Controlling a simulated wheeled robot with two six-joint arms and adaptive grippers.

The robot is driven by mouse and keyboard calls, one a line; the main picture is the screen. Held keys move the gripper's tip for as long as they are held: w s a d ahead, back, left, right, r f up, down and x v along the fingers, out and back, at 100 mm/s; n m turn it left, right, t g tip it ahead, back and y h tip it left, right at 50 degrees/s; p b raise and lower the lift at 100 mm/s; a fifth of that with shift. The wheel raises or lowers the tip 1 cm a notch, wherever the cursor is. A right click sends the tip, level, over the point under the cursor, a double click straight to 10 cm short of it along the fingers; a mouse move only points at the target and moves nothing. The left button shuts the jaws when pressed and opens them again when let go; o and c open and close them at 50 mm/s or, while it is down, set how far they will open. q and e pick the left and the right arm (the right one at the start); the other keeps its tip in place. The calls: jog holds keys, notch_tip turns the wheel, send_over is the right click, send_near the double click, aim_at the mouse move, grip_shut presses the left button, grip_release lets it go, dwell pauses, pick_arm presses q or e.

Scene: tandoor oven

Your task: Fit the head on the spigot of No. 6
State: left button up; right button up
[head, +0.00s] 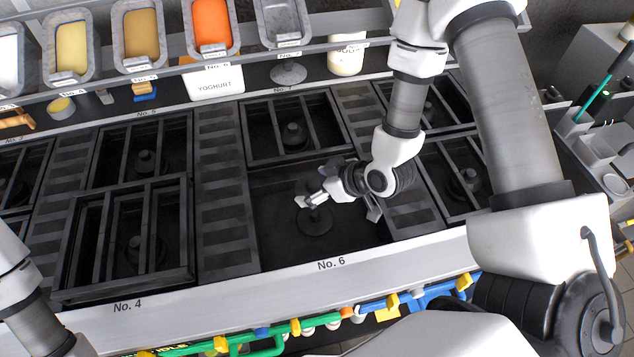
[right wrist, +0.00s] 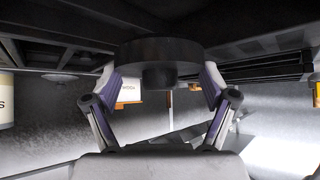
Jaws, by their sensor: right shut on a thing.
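The burner head (head: 314,226) is a dark round disc with a short raised middle, in the open No. 6 bay (head: 272,245). My right gripper (head: 313,198) is shut on it, reaching in from the right. In the right wrist view the head (right wrist: 160,50) sits between the two fingers (right wrist: 160,86), its short round boss showing. The spigot of No. 6 is hidden, so I cannot tell whether the head touches it. The label No. 6 (head: 331,264) is on the front edge. My left arm shows at the lower left, its gripper out of frame.
Dark grates cover neighbouring bays, such as No. 4 (head: 127,245) at left and the one behind (head: 290,130). A slotted strip (head: 225,190) borders the bay. Behind are a yoghurt box (head: 215,86), a jar (head: 346,55) and a shelf of food pans. The bay floor around the head is clear.

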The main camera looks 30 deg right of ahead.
jog(key=shift+w+a+f, duration=0.1)
jog(key=shift+a+f, duration=0.05)
jog(key=shift+f, duration=0.1)
notch_tip(320, 180, down, 7)
jog(key=b, duration=0.6)
jog(key=shift+f, duration=0.15)
jog(key=shift+f+b, duration=1.3)
jog(key=shift+f, duration=0.2)
jog(key=o, duration=1.5)
jog(key=shift+s, duration=0.2)
